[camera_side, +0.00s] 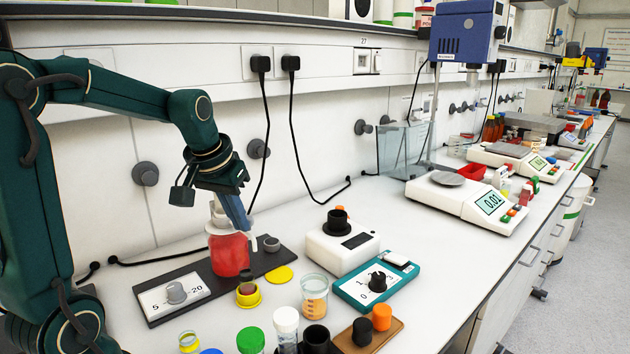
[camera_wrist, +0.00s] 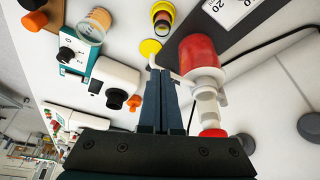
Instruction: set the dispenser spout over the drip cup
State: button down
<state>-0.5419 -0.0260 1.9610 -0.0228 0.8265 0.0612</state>
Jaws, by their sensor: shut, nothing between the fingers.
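The dispenser is a red bottle (camera_side: 229,254) with a white pump head, standing on a dark base plate (camera_side: 205,290). In the wrist view the red bottle (camera_wrist: 202,52) is right of my fingers. Its white spout (camera_wrist: 163,67) reaches left from it, past my fingertips; it also shows by the tips in the side view (camera_side: 254,243). A small grey cup (camera_side: 271,243), which looks like the drip cup, sits at the plate's far end; my fingers seem to hide it in the wrist view. My gripper (camera_side: 248,231) is shut and empty beside the spout; contact is unclear.
A yellow disc (camera_side: 279,275) and a yellow-ringed jar (camera_side: 248,293) lie in front of the plate. A white box with a black knob (camera_side: 341,246) stands to the right, a teal dial unit (camera_side: 376,286) nearer. Several jars crowd the front edge. The wall is close behind.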

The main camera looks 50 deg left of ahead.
jog(key=shift+w+d, duration=0.1)
jog(key=shift+w, duration=1.15)
jog(key=w+a+n+g+y, duration=0.1)
jog(key=w+a+n, duration=0.3)
jog(key=w+a, duration=0.4)
jog(key=shift+w+n, duration=0.3)
jog(key=shift+w, duration=0.95)
jog(key=shift+a, duration=0.2)
